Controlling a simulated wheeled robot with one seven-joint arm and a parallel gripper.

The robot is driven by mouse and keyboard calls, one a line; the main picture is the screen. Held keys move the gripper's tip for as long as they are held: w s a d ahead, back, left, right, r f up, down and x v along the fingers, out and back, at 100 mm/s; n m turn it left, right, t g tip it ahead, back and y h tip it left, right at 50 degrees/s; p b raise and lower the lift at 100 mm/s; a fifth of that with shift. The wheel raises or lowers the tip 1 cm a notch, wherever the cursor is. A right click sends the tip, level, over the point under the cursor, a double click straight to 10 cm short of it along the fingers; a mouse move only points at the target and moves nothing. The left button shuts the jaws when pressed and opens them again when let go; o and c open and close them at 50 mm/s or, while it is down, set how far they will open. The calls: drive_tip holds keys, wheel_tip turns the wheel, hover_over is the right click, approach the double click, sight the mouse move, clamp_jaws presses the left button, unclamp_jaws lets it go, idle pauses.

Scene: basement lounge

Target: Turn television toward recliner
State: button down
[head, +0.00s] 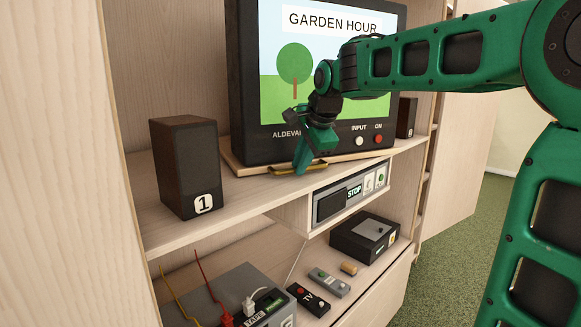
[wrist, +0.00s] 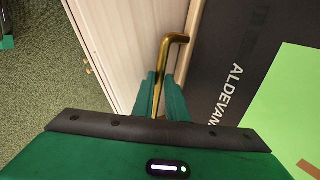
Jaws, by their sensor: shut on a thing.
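The television (head: 246,85), a dark set showing "GARDEN HOUR", stands on a thin wooden board (head: 233,166) on the upper shelf. Its right lower corner lies nearer the shelf's front edge than its left. A brass handle (head: 316,167) sticks out at the board's front. My gripper (head: 302,166) is shut on this handle below the screen. In the wrist view the two green fingers (wrist: 161,88) close around the bent brass handle (wrist: 169,52), beside the television's dark front (wrist: 232,55). My arm hides part of the screen. The recliner is not in view.
A speaker marked 1 (head: 184,165) stands left on the shelf (head: 262,192); another (head: 405,118) is behind the television's right side. The lower shelf holds a black box (head: 365,238), remotes and cables. Green carpet (head: 455,245) lies right.

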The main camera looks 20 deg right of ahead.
drive_tip(key=shift+w+a+r, duration=0.2)
drive_tip(key=shift+a, duration=0.05)
drive_tip(key=c, duration=1.8)
unclamp_jaws()
drive_tip(key=shift+w+a+f, duration=0.1)
drive_tip(key=shift+a, duration=0.05)
drive_tip(key=shift+o, duration=0.2)
drive_tip(key=shift+f, duration=0.15)
drive_tip(key=shift+s+d, duration=0.2)
